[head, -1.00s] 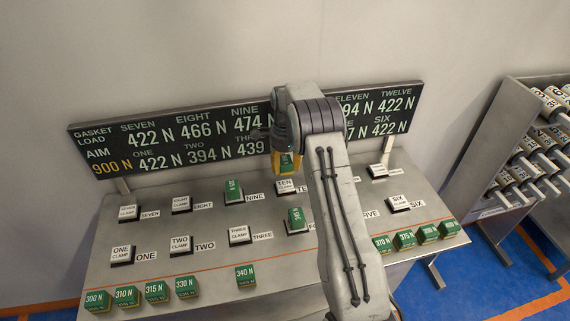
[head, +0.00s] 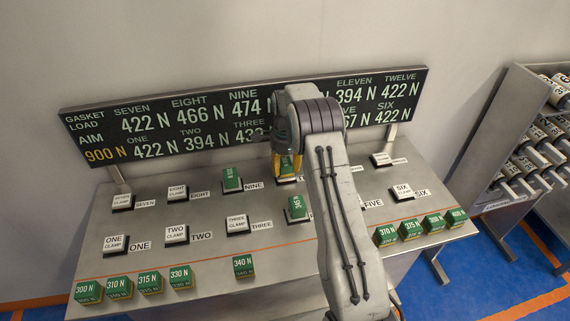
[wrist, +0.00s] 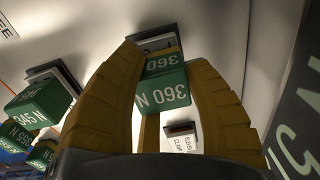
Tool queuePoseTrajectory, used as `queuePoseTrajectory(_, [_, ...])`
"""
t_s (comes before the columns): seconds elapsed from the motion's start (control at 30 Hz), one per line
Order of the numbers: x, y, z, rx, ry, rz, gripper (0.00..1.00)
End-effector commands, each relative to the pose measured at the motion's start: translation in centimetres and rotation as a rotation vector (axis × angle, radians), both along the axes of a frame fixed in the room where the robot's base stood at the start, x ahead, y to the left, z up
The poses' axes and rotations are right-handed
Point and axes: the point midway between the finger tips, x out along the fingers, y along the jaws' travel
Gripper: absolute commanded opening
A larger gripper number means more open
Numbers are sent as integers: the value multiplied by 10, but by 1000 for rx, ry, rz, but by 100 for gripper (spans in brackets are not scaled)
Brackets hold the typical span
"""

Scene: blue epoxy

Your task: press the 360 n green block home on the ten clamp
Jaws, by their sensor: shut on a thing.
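My gripper (head: 287,163) is shut on the green 360 N block (wrist: 163,88). In the wrist view the block sits between my two yellow-brown fingers, its white 360 print showing. The ten clamp's dark base (wrist: 157,36) shows just beyond the block in the wrist view.
A green block stands on the nine clamp (head: 232,180), and a 345 N block (head: 297,208) on the clamp nearer me. Clamp eleven (wrist: 182,137) is bare. Spare blocks line the front edge, including 340 N (head: 244,266). The load board (head: 250,120) stands close behind; a rack (head: 490,150) is at right.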

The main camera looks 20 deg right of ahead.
Motion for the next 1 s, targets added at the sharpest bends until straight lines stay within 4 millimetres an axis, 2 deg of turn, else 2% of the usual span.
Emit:
queuePoseTrajectory(0.47, [0, 0, -1, 0, 0, 0, 10])
queuePoseTrajectory(1.0, [0, 0, -13, 0, 0, 0, 10])
